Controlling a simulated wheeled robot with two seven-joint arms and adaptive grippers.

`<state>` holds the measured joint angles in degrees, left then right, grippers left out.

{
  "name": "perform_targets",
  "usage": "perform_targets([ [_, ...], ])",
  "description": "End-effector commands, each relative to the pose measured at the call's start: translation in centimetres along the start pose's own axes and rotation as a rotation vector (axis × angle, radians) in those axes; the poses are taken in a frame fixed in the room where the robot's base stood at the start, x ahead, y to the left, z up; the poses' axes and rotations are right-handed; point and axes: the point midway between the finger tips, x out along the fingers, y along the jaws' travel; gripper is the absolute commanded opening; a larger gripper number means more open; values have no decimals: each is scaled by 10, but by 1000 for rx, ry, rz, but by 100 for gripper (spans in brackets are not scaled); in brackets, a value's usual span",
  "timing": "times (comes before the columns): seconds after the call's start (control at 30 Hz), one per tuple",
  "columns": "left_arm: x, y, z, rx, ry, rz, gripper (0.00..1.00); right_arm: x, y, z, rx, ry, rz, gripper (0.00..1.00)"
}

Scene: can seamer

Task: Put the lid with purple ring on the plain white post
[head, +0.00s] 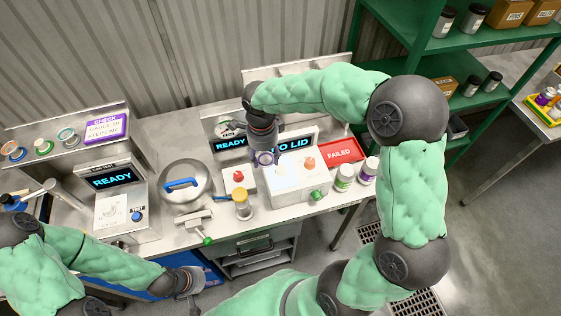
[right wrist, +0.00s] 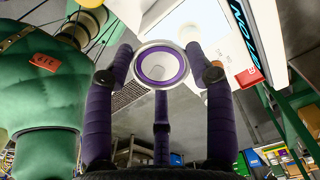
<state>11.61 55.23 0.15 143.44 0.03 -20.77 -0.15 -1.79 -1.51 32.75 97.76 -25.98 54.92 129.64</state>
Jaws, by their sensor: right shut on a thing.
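My right gripper (head: 264,150) is shut on the lid with the purple ring (head: 264,159), above the left back edge of the white box (head: 305,187) on the bench. In the right wrist view, the fingers close around the rim of this lid (right wrist: 160,66), and its purple ring and pale centre show. The plain white post is hard to make out against the bright white top of the box. An orange-topped post (head: 309,163) stands on that top. My left gripper (head: 188,282) is low in front of the bench and looks empty; its finger opening is unclear.
A screen reading NO LID is behind the box. White jars (head: 344,178) stand right of it by the red FAILED panel (head: 341,152).

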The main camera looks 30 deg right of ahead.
Motion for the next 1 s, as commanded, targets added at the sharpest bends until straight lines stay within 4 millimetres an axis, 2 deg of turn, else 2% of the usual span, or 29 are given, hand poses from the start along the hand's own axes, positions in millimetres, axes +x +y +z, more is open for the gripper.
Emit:
perform_targets([
  [0.03,-1,0,0,0,0,0,40,5,-6,-11,5,1,2,42],
  [0.3,-2,1,0,0,0,0,40,47,-22,-37,0,1,3,42],
  [0.57,-2,1,0,0,1,0,40,60,-28,-46,-1,1,1,42],
  [0.83,-5,2,0,0,1,0,40,92,-31,-49,-2,1,1,42],
  [1.0,-5,2,0,0,1,0,40,95,-31,-48,-2,0,-1,42],
])
